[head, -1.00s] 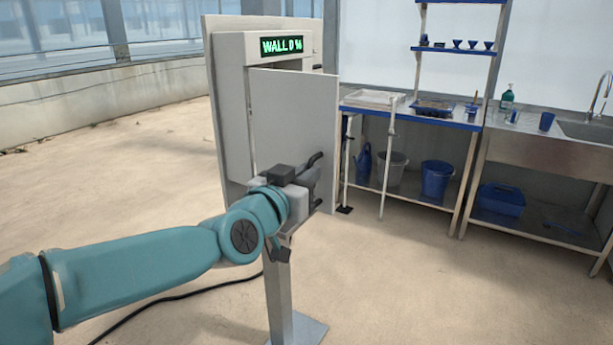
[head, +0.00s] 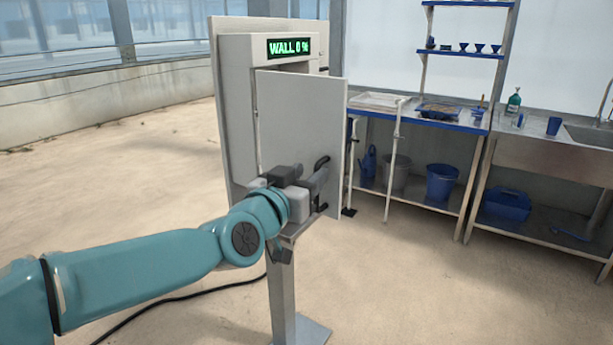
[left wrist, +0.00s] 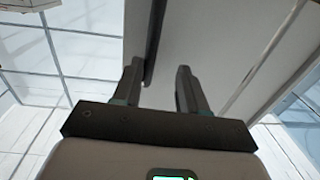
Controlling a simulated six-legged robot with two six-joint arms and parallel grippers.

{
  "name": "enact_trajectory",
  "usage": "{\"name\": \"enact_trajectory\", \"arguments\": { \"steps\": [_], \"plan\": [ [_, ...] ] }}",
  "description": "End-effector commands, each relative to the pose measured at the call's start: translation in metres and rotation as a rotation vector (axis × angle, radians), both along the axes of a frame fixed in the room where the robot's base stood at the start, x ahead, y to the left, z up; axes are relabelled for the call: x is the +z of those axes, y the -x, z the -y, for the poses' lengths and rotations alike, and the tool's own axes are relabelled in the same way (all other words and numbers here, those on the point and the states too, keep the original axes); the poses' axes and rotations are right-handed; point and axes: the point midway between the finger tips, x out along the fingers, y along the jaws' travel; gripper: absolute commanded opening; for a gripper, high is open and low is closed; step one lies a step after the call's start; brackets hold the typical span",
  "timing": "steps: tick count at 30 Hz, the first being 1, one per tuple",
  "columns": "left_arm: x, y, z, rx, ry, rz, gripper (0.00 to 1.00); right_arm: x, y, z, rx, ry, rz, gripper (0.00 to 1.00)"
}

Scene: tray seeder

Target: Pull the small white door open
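The small white door (head: 300,120) stands ajar in front of its white housing in the head view, its free edge on the right. A dark bar handle (head: 322,163) is on its face near that edge. My left gripper (head: 316,183) is at the handle, covering its middle. In the left wrist view the left gripper's fingers (left wrist: 159,88) are apart. The dark handle (left wrist: 155,38) runs between them, close to the left finger, with a clear gap to the right finger. My right gripper is not in view.
The housing has a green-lit display (head: 289,47) and stands on a post (head: 283,290). A blue-topped bench (head: 425,115) with trays and buckets is behind it to the right, beside a metal sink unit (head: 545,150). The floor at left is clear.

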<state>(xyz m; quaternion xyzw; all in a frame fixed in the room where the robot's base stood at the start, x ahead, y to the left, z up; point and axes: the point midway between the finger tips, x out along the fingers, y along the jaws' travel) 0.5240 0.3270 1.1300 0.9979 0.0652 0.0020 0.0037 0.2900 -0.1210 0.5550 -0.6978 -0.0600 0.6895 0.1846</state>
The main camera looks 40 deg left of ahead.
Motion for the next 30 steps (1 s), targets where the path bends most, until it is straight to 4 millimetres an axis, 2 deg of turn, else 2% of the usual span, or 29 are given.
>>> {"name": "enact_trajectory", "arguments": {
  "steps": [12,16,20,30],
  "plan": [
    [-0.001,0.000,0.000,0.000,0.000,-0.002,0.38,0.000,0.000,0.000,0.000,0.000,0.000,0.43],
    [0.000,0.010,0.002,-0.001,0.000,-0.001,0.38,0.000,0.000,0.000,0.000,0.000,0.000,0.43],
    [0.001,0.037,0.005,-0.001,0.000,0.001,0.38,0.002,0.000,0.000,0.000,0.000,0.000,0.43],
    [0.003,0.125,0.017,-0.001,0.000,0.001,0.38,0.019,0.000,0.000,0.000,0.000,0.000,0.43]
  ]
}}
